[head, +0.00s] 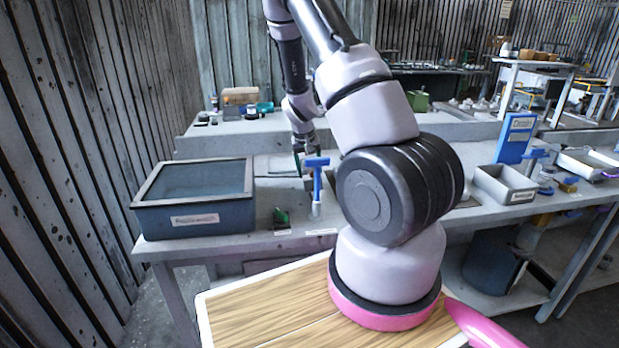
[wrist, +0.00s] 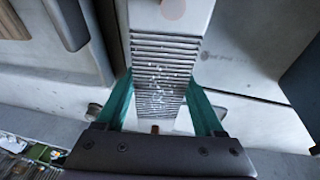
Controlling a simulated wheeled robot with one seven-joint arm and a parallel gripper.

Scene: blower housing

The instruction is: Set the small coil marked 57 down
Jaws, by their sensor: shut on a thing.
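My gripper (wrist: 160,105) has green fingers on either side of a grey block with ribbed fins (wrist: 160,75), and it is shut on it. This looks like the small coil; I cannot read a 57 on it. Pale specks show on the fins. In the head view my gripper (head: 304,166) is over the workbench, behind a blue T-shaped tool. The held coil is mostly hidden there, and I cannot tell whether it touches the bench.
The blue T-shaped tool (head: 317,178) stands upright close to my gripper. A small green object (head: 281,216) lies near the front edge. A grey tray (head: 505,185) and blue sign (head: 516,138) are right.

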